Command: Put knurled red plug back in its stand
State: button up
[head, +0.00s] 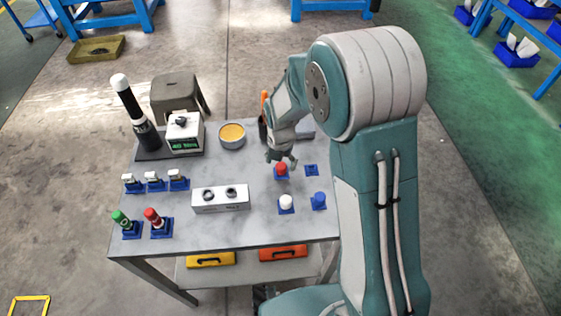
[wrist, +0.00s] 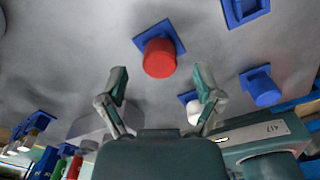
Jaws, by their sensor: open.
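The red plug (head: 281,169) is a short cylinder at a blue square stand on the grey table. In the wrist view the red plug (wrist: 159,58) stands out from its blue stand (wrist: 172,31); its knurling is too small to make out, and I cannot tell how deep it sits. My gripper (head: 283,159) is just above and behind the plug in the head view. In the wrist view my gripper (wrist: 162,84) is open, its two fingers spread, with the plug beyond the fingertips and roughly centred between them. Nothing is held.
An empty blue stand (head: 311,170) is right of the red plug. A white plug (head: 286,202) and a blue plug (head: 319,201) stand in front. A white block with two holes (head: 220,204) is to the left. Red-topped (head: 153,218) and green-topped (head: 120,219) items stand front left.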

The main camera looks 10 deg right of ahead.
aim_at(281, 166)
jog(key=shift+r, duration=2.55)
jog(key=s+d+r+m+t, duration=0.1)
jog(key=s+r+m, duration=0.15)
jog(key=r, duration=0.55)
jog(key=s+d+r+m, duration=0.2)
jog(key=r+m, duration=0.2)
jog(key=r, duration=0.4)
jog(key=s+d+r+m+t, duration=0.2)
jog(key=s+m, duration=0.6)
jog(key=m, duration=0.4)
jog(key=s+d+r+m+t, duration=0.2)
jog(key=s+d+m, duration=0.2)
jog(key=s+m, duration=0.5)
jog(key=shift+s+d+m, duration=0.2)
jog(key=shift+d+m, duration=0.05)
jog(key=shift+m, duration=1.2)
